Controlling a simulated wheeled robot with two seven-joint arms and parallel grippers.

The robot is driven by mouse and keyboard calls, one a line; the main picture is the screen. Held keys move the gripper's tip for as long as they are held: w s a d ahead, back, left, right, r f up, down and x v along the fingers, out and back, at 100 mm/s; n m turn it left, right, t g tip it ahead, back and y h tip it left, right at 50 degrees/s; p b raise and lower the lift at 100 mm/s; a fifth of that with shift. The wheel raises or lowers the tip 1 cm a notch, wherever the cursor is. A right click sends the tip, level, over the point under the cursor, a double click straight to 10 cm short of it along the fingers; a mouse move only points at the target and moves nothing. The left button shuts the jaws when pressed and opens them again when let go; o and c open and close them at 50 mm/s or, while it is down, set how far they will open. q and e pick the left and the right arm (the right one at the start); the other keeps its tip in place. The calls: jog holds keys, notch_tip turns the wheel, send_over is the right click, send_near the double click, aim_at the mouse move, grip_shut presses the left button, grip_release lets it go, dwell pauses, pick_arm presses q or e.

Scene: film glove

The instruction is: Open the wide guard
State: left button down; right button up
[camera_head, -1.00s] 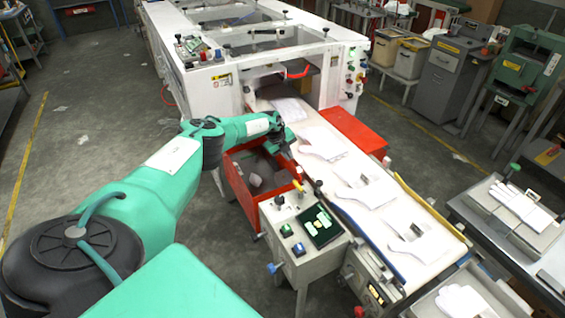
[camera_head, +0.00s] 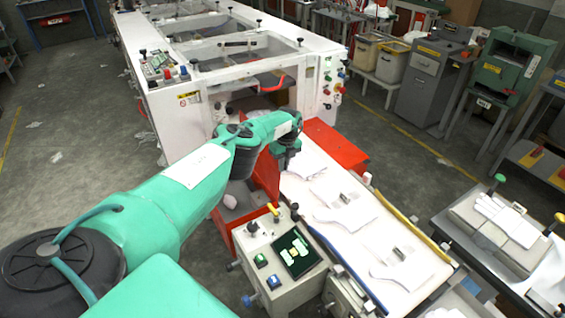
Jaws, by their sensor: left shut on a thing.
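A red guard panel (camera_head: 266,176) stands upright along the left side of the white conveyor, below the opening of the white machine. My left arm reaches in from the left, and my left gripper (camera_head: 284,162) points down at the panel's upper right edge. The gripper is shut on that edge; its fingertips are small and the exact contact is partly hidden. A second, wide red panel (camera_head: 335,145) lies on the far side of the conveyor. My right gripper is out of view.
White gloves lie on the conveyor (camera_head: 330,190). A control box (camera_head: 278,255) with knobs stands in front of the red panel. The white machine (camera_head: 185,100) with a red handle (camera_head: 274,84) rises behind. A glove tray table (camera_head: 490,225) stands at right.

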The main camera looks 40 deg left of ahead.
pick_arm(q)
jog(key=shift+d+f, duration=0.1)
jog(key=shift+f, duration=0.05)
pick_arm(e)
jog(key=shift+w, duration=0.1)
pick_arm(q)
jog(key=c, duration=1.6)
grip_release()
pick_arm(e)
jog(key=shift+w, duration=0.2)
pick_arm(q)
notch_tip(320, 180, up, 14)
jog(key=w, duration=0.1)
jog(key=shift+w+d+f, duration=0.15)
jog(key=shift+d, duration=0.1)
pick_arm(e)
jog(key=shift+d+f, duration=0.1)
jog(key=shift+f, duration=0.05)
